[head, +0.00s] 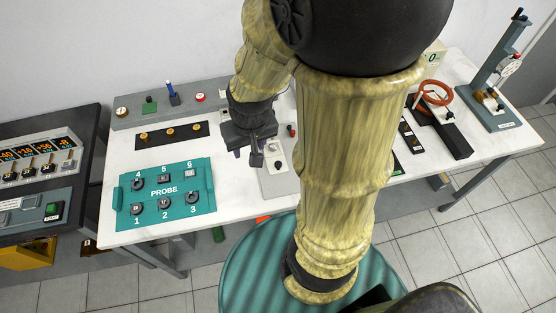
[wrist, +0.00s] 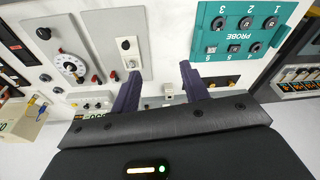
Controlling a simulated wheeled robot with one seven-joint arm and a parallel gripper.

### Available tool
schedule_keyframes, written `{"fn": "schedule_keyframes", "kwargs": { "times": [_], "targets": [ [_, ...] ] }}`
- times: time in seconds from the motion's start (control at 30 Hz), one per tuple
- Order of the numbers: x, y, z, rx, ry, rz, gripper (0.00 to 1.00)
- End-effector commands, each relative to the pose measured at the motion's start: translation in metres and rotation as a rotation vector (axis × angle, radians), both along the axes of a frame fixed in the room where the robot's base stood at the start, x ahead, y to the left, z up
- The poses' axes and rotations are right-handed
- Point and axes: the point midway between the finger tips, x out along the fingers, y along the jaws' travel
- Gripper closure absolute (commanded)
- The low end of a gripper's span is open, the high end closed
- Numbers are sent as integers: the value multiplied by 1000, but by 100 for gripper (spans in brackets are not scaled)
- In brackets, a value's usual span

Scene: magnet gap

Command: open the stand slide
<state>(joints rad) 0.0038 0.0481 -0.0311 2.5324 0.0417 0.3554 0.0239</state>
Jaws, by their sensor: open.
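A blue-grey stand (head: 500,75) rises at the right end of the white table in the head view, with a flat base and a tilted-looking column. A round dial (head: 509,66) with a red part sits on the column, and small brass and dark parts (head: 489,95) are low on it. I cannot tell which part is the slide or how far it is open. My gripper (head: 256,157) is over the middle of the table, far left of the stand. In the wrist view its two purple fingers (wrist: 161,90) are apart with nothing between them. The stand is not clearly seen there.
A teal PROBE panel (head: 165,194) lies left of my gripper, and a grey plate with a socket (head: 278,172) is just beside it. A red ring coil (head: 432,93) and dark blocks lie between my arm and the stand. My arm hides the table's middle right.

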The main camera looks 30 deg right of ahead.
Motion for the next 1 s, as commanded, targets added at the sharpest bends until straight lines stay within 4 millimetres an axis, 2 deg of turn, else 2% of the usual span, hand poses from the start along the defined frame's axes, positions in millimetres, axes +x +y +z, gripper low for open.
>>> {"fn": "schedule_keyframes", "kwargs": {
  "times": [0.17, 0.3, 0.5, 0.63, 1.0],
  "targets": [
    [25, -27, -11, 59, 79, -284, 55],
    [43, -60, -29, 91, 143, -572, 55],
    [58, -102, -55, 97, 187, -886, 55],
    [61, -113, -62, 95, 193, -962, 55],
    [61, -113, -65, 95, 194, -968, 55]
  ]
}}
